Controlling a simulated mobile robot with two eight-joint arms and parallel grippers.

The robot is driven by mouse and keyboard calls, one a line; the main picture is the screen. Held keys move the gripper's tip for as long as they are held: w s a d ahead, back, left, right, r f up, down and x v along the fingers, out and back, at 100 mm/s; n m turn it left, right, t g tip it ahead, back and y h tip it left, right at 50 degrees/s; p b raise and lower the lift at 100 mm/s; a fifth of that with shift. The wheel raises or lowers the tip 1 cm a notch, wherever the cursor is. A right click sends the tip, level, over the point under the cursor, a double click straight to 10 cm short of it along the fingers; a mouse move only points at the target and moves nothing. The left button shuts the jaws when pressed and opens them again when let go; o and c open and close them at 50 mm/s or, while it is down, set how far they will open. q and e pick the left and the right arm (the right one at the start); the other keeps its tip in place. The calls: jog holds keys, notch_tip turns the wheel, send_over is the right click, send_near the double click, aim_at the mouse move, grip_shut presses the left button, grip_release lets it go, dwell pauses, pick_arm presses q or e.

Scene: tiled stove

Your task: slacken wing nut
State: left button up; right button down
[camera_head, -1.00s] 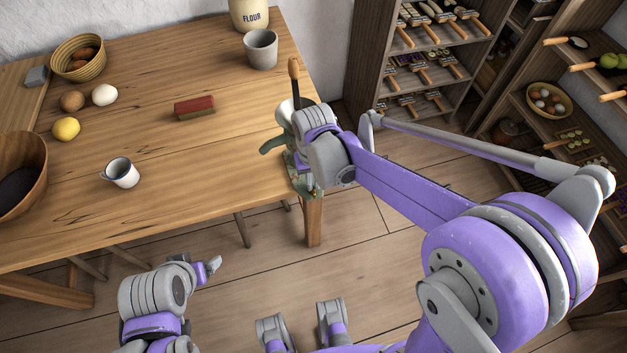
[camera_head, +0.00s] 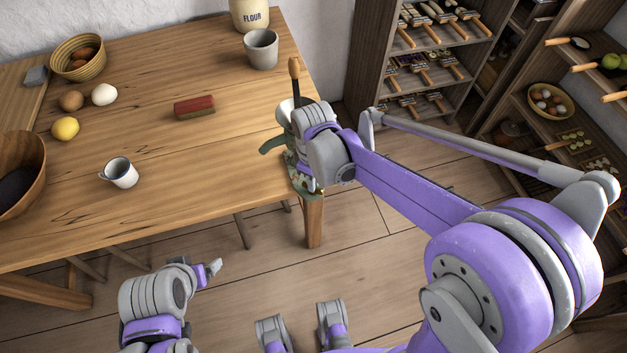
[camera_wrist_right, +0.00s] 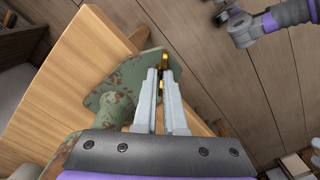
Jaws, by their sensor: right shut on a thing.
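A green, rust-spotted cast device (camera_head: 272,145) is at the right edge of the wooden table. It also shows in the right wrist view (camera_wrist_right: 115,95). A wooden handle (camera_head: 294,68) stands up behind it. The brass wing nut (camera_wrist_right: 163,60) shows in the right wrist view between and just beyond my right fingertips, beside the green casting. My right gripper (camera_wrist_right: 161,88) is shut on the wing nut; its fingers hide part of it. In the head view my right wrist covers much of the device. My left gripper (camera_head: 213,268) is empty, low in front of the table; its finger gap is unclear.
On the table (camera_head: 150,215) are a red-topped brush (camera_head: 194,107), a white mug (camera_head: 120,172), a lemon (camera_head: 66,128), a grey cup (camera_head: 261,49) and a flour jar (camera_head: 250,15). Shelves (camera_head: 425,60) stand at the right. Floor in front is open.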

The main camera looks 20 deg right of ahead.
jog(key=n, duration=0.4)
jog(key=shift+n, duration=0.3)
jog(key=n, duration=0.3)
jog(key=shift+a+n, duration=0.1)
jog(key=shift+n, duration=0.3)
jog(key=n, duration=0.4)
jog(key=shift+a+b, duration=0.1)
jog(key=shift+b, duration=0.25)
jog(key=shift+n, duration=2.1)
jog(key=c, duration=1)
grip_release()
notch_tip(320, 180, up, 11)
jog(key=shift+f+p, duration=0.1)
jog(key=shift+p, duration=0.5)
